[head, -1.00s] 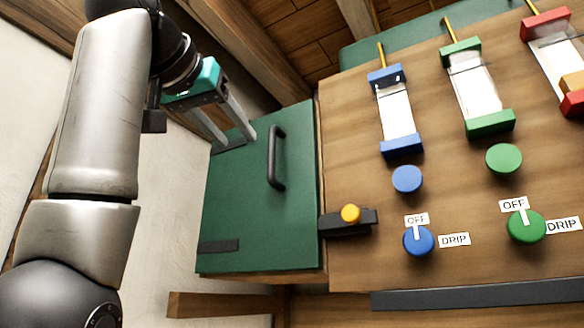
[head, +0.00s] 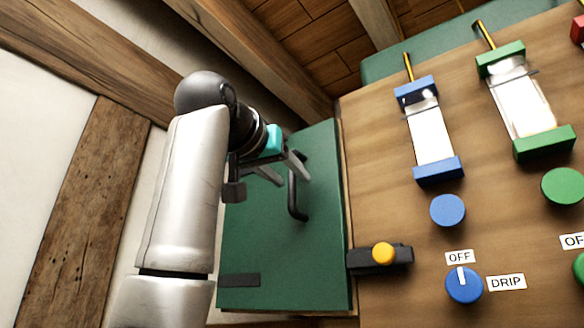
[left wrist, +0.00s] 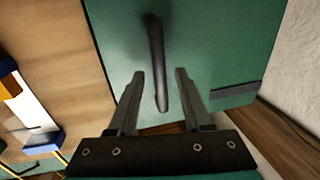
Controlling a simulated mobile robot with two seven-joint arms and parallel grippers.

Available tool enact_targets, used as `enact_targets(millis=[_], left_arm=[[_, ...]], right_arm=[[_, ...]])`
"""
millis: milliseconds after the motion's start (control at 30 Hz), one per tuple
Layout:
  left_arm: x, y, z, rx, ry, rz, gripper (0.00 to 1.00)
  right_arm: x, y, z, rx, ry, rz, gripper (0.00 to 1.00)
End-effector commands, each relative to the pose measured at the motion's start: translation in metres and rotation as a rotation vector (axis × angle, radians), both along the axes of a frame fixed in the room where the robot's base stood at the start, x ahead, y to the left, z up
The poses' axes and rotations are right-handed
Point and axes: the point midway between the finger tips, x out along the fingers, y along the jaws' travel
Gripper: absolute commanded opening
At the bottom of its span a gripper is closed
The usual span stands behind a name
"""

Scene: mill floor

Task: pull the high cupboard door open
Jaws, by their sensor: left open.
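The green cupboard door (head: 262,235) looks shut, with a dark upright bar handle (head: 293,200) near its upper middle. My left gripper (head: 293,178) is open at the upper part of the handle. In the left wrist view, the handle (left wrist: 157,60) lies between the two spread fingers (left wrist: 160,74), with a gap on each side; the door (left wrist: 215,50) fills the space behind. A black latch bar with a yellow knob (head: 383,253) sits at the door's right edge; I cannot tell whether it overlaps the door. My right gripper is not in view.
Right of the door is a wooden panel (head: 375,160) with blue and green sight-glass holders, round buttons and a blue knob (head: 464,285) under an OFF label. Wooden beams (head: 240,50) run above. A pale wall with a timber post (head: 80,210) stands left.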

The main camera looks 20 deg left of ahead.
Motion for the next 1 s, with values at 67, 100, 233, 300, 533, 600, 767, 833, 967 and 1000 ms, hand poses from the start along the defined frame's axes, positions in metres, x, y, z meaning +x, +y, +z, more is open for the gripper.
enact_targets(millis=[67,100,233,300,533,600,767,833,967,1000], left_arm=[[0.01,-0.002,0.002,0.0,0.003,0.0,0.5],[0.013,-0.002,0.001,0.001,0.001,0.0,0.5],[0.019,-0.003,0.0,0.001,0.001,0.0,0.5],[0.02,-0.003,0.0,0.001,0.0,0.001,0.5],[0.02,-0.003,-0.001,0.001,0.0,0.001,0.47],[0.02,-0.003,0.0,0.0,0.0,0.001,0.4],[0.02,-0.003,0.0,0.0,0.0,0.001,0.21],[0.02,-0.003,0.0,0.0,0.0,0.001,0.14],[0.02,-0.003,0.0,0.0,0.0,0.001,0.0],[0.02,-0.003,0.0,0.0,0.0,0.001,0.0]], right_arm=[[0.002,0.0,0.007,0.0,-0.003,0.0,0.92],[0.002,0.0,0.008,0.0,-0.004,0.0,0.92],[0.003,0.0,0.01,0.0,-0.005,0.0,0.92],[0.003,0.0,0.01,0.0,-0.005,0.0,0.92],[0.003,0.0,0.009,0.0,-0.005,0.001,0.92],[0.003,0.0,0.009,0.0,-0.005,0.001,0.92],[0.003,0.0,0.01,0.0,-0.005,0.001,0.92],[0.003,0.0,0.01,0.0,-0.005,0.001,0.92],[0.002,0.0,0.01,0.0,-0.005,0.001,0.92],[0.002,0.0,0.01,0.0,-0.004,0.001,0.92]])
